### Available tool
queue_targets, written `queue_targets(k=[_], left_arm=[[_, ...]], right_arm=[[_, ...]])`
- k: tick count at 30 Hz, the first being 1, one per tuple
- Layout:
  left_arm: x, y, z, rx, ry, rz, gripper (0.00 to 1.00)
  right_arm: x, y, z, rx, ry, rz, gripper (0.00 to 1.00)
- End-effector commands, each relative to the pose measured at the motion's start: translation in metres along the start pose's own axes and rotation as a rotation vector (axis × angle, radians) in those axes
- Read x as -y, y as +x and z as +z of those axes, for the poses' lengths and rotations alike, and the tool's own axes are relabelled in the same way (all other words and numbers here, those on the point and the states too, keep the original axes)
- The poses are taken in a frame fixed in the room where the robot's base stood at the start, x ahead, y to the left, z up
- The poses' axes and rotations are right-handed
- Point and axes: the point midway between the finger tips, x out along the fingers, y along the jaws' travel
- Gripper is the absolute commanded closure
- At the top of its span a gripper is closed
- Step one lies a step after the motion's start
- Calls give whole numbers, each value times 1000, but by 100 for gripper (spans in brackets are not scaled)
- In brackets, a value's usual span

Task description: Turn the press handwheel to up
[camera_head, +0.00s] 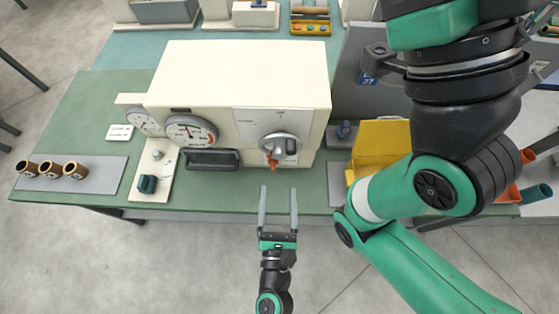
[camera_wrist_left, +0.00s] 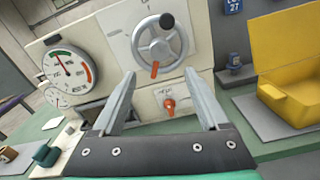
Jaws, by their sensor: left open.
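The press handwheel (camera_head: 279,144) is a grey spoked wheel on the front of the cream machine (camera_head: 240,80). In the left wrist view the handwheel (camera_wrist_left: 146,50) faces me, with a black knob (camera_wrist_left: 167,21) at its upper right and an orange pointer (camera_wrist_left: 155,69) at its bottom. Small marks on the panel around it are too small to read. My left gripper (camera_head: 278,190) is open and empty, in front of and below the wheel, apart from it. Its two fingers (camera_wrist_left: 164,95) point toward the machine. My right gripper cannot be made out.
A red-orange lever (camera_wrist_left: 168,103) sits below the wheel. Dial gauges (camera_head: 190,132) are on the machine's left. A yellow bin (camera_head: 378,145) stands to the right. Brown cups (camera_head: 50,169) and a green block (camera_head: 147,184) lie left on the bench. Space before the wheel is clear.

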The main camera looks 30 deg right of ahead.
Motion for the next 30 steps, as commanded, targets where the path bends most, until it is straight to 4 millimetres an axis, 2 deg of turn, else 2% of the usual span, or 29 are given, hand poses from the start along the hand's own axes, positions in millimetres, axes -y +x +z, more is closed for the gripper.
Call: queue_targets(k=[6,12,16,23,24,26,30], left_arm=[[-1,50,-1,3,0,3,22],[0,86,-1,2,0,2,22],[-1,96,0,2,-1,1,22],[-1,98,1,2,-1,1,22],[-1,98,1,2,-1,1,24],[-1,97,1,2,-1,1,35],[-1,97,1,2,-1,1,60]], right_arm=[[0,-6,6,0,0,0,22],[0,-13,12,0,0,0,22],[0,-14,13,0,0,0,22],[0,-14,13,0,0,0,22],[0,-14,13,0,0,0,22],[0,-14,13,0,0,0,22],[0,-14,13,0,0,0,22]])
